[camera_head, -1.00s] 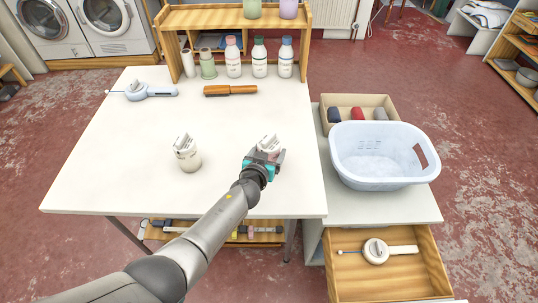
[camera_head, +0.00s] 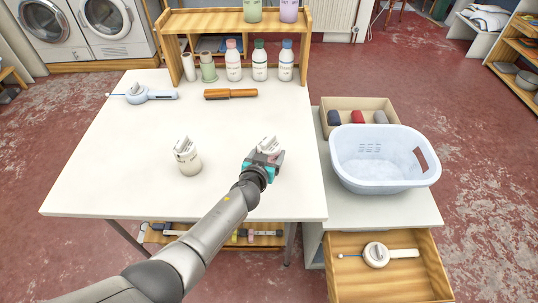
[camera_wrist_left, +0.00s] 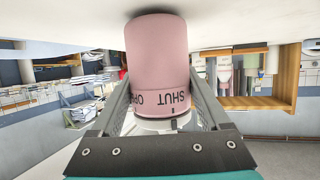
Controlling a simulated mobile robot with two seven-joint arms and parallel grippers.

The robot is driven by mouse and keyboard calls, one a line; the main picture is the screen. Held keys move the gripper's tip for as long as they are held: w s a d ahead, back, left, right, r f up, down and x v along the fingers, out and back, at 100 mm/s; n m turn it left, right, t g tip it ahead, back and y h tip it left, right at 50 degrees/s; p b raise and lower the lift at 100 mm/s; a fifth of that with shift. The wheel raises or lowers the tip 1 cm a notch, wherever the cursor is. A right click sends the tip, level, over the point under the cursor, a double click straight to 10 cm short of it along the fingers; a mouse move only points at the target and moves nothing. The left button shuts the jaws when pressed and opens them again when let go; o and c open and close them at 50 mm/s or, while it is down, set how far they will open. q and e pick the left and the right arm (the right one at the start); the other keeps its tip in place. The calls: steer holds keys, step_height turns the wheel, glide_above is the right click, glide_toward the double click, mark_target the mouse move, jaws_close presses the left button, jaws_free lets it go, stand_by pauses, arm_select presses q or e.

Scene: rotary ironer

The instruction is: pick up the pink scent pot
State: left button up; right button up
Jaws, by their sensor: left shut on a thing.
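The pink scent pot (camera_wrist_left: 160,60) is between the two fingers of my left gripper (camera_wrist_left: 160,118) in the left wrist view, with "SHUT" lettering on its band. The gripper is shut on it near its lettered end. In the head view my left gripper (camera_head: 263,163) is at the right part of the white table (camera_head: 130,180). There the pot's white top (camera_head: 268,146) shows beyond the gripper, which hides most of its body. I cannot tell whether the pot touches the table. My right gripper is not in view.
A similar cream pot (camera_head: 188,160) stands to the left on the table. A brown-handled brush (camera_head: 230,94), a pale blue tool (camera_head: 145,95) and several bottles (camera_head: 259,62) are farther back. A pale blue basket (camera_head: 385,165) stands on the right, above an open drawer (camera_head: 350,285).

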mark_target(267, 149)
arm_select(q)
steer(key=shift+d+r, duration=0.1)
steer(key=shift+r, duration=4.6)
step_height(267, 149, down, 6)
steer(key=shift+f, duration=0.55)
steer(key=shift+f, duration=1.3)
